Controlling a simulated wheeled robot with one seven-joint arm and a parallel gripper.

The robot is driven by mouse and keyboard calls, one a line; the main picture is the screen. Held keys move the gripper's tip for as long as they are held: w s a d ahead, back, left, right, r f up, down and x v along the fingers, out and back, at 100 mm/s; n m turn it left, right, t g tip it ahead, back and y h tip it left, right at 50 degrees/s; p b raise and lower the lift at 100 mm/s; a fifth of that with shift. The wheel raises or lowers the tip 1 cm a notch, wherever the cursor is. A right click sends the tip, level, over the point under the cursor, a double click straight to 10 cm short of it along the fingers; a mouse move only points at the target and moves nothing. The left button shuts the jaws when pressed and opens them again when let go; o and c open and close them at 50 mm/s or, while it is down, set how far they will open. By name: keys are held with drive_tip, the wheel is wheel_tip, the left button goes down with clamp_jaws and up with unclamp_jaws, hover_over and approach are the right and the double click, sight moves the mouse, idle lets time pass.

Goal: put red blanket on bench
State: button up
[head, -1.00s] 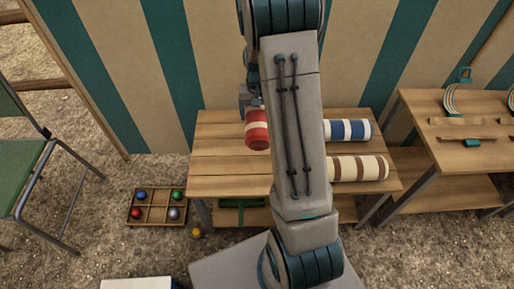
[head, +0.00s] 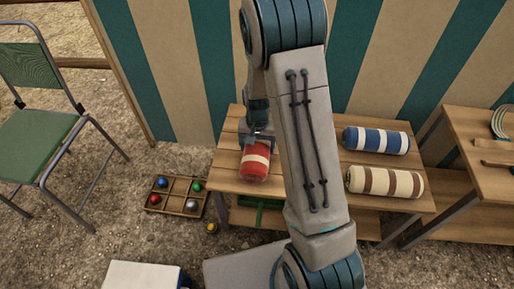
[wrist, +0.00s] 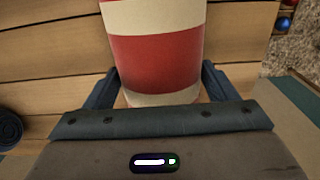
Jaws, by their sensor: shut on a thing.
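The red blanket (head: 255,166) is a roll with red and white bands, at the left end of the slatted wooden bench (head: 226,172). My gripper (head: 257,140) is at the back end of the roll and shut on it. In the wrist view the red blanket (wrist: 155,55) fills the space between the two dark fingers of my gripper (wrist: 158,82). Bench slats (wrist: 55,70) show behind the roll. I cannot tell whether the roll touches the bench top.
A blue-white roll (head: 376,140) and a cream-brown roll (head: 385,182) lie on the bench's right half. A compartment tray of balls (head: 175,197) and a green chair (head: 45,135) stand left. Another wooden table (head: 470,155) is at right. A striped wall (head: 185,60) closes the back.

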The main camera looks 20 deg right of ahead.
sight(257, 142)
drive_tip(key=shift+f, duration=0.4)
drive_tip(key=shift+r, duration=0.1)
drive_tip(key=o, duration=1.2)
wheel_tip(257, 142, up, 12)
drive_tip(key=p, duration=0.3)
drive_tip(key=shift+p, duration=0.4)
drive_tip(key=s+r+n, duration=0.2)
drive_tip(key=s+r, duration=0.4)
drive_tip(key=s, duration=0.3)
drive_tip(key=s+r+n+t, duration=0.1)
drive_tip(key=s+r+n, duration=0.1)
drive_tip(key=s+r, duration=0.4)
drive_tip(key=s, duration=0.4)
drive_tip(key=shift+s+r+n, duration=0.15)
drive_tip(key=shift+s+n, duration=0.1)
drive_tip(key=shift+n, duration=0.15)
